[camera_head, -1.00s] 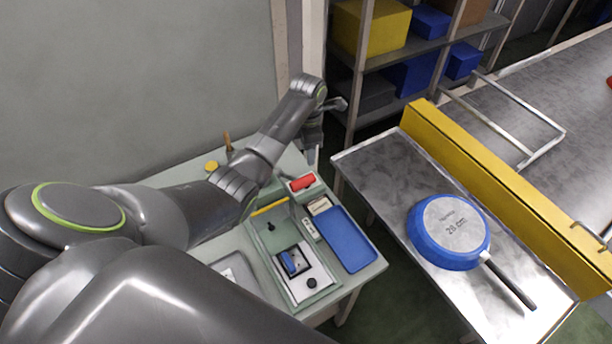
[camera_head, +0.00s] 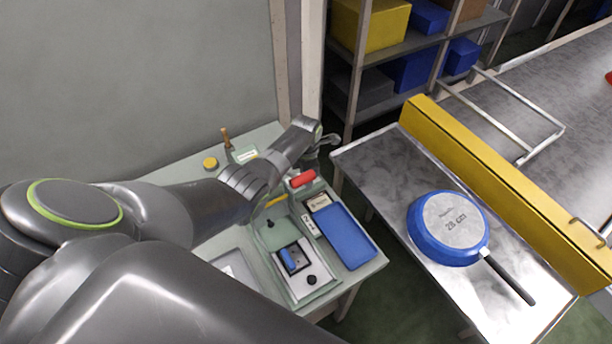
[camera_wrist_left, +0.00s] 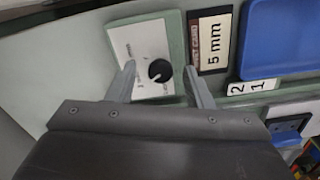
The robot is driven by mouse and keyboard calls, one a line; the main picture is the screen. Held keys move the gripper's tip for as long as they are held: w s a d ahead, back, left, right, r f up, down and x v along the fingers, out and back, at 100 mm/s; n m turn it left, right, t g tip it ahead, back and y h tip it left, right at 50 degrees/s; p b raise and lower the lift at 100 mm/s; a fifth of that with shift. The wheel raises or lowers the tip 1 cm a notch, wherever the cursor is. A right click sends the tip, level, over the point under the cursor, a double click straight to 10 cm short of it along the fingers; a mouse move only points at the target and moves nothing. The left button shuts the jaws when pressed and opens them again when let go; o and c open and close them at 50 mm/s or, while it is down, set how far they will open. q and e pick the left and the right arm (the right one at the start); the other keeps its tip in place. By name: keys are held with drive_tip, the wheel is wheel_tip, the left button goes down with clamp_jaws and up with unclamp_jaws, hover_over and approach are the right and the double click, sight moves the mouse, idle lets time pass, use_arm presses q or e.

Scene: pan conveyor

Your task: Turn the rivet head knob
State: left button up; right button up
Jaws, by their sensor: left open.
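In the left wrist view a round black knob (camera_wrist_left: 160,70) with a light pointer mark sits on a white panel (camera_wrist_left: 137,42) in a green frame. My left gripper (camera_wrist_left: 162,80) is open, with one finger on each side of the knob in that view. I cannot tell whether the fingers touch it. In the head view my left gripper (camera_head: 328,142) is at the far end of the table, and I cannot make out this knob there. Another black knob (camera_head: 311,280) is on a device nearer the front. My right gripper is not in view.
A card marked "5 mm" (camera_wrist_left: 213,42) and a blue tray (camera_wrist_left: 280,40) lie beside the knob panel. A red part (camera_head: 303,178) is close to my left arm. A blue pan (camera_head: 447,229) rests on the metal table at right, beside a yellow rail (camera_head: 500,190).

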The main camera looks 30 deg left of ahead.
use_arm(q)
drive_tip(key=c, duration=1)
drive_tip(key=m, duration=0.2)
drive_tip(key=shift+m+p, duration=0.3)
drive_tip(key=shift+p, duration=0.1)
drive_tip(key=m, duration=0.2)
drive_tip(key=shift+m, duration=0.4)
drive_tip(key=m+p, duration=0.1)
drive_tip(key=m, duration=0.5)
drive_tip(key=shift+m, duration=0.4)
